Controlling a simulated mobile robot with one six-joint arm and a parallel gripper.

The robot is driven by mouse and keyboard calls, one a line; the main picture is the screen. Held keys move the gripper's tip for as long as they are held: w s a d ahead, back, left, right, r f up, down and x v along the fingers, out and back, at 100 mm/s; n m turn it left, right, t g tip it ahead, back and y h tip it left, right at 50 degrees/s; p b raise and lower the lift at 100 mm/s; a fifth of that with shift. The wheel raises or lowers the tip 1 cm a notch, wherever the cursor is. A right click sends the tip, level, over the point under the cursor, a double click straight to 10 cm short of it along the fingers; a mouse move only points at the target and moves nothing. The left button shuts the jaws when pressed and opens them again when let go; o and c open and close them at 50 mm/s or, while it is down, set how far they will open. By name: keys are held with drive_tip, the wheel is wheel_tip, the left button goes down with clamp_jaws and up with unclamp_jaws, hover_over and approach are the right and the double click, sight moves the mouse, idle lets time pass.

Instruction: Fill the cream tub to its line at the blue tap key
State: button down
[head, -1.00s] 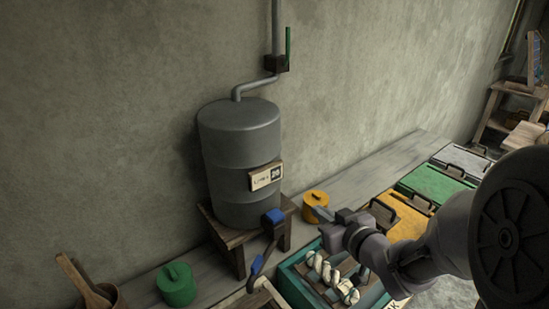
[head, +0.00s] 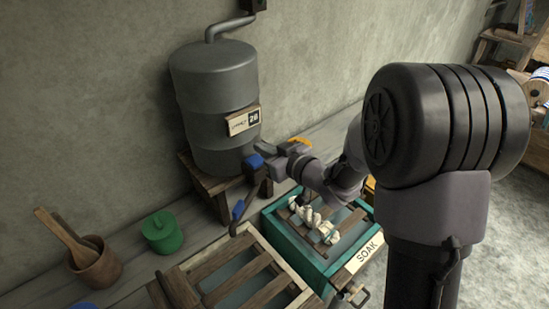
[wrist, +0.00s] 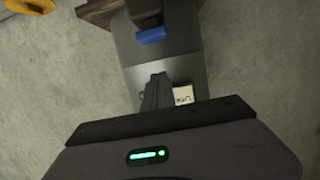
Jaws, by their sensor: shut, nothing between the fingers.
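The blue tap key (head: 254,161) sits on the tap low on the front of the grey barrel (head: 212,90). It also shows in the wrist view (wrist: 155,33), beyond my fingertips. A blue-ended spout (head: 238,209) hangs below the tap. The cream tub (head: 268,250), with a cream rim and wooden slats across it, stands below the spout in the head view. I cannot make out its fill line. My gripper (head: 262,148) is shut and empty, close beside the key; I cannot tell whether it touches. Its closed fingers (wrist: 157,90) also show in the wrist view.
A teal tub (head: 280,237) labelled SOAK holds a white skein (head: 315,222), right of the cream tub. The wall is behind the barrel. An orange lid (head: 300,141) lies behind my gripper.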

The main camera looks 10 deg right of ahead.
sight(255, 161)
drive_tip(key=f, duration=0.1)
drive_tip(key=f+b, duration=0.1)
drive_tip(key=w+f, duration=0.1)
drive_tip(key=shift+w+a+f, duration=0.1)
drive_tip(key=shift+a+f, duration=0.2)
drive_tip(key=shift+a, duration=0.1)
drive_tip(key=shift+f+b, duration=0.35)
drive_tip(key=shift+f, duration=0.05)
